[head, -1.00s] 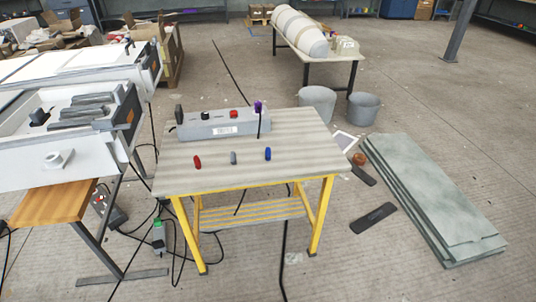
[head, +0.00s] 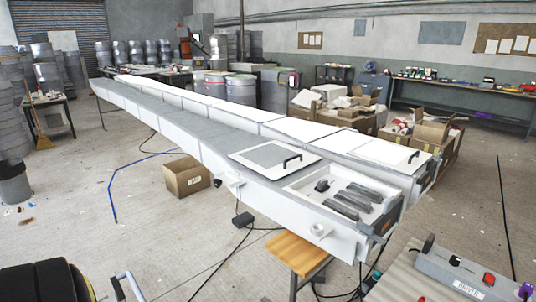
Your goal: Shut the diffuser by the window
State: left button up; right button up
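I cannot make out a diffuser or a window in the head view. Neither of my grippers shows in it. A long white bench-like machine (head: 240,130) runs from the front right to the far left. Near its front end lies a white-framed grey lid (head: 275,155) with a black handle. Beside the lid is an open compartment (head: 300,187) with several grey bars in it.
A grey control box (head: 465,275) stands on a table (head: 405,285) at the bottom right. A cardboard box (head: 186,177) and cables lie on the floor. Open cartons (head: 420,130) stand behind the machine. The floor at left centre (head: 90,230) is mostly clear.

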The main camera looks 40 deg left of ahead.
aim_at(276, 160)
jog(key=u, duration=1.4)
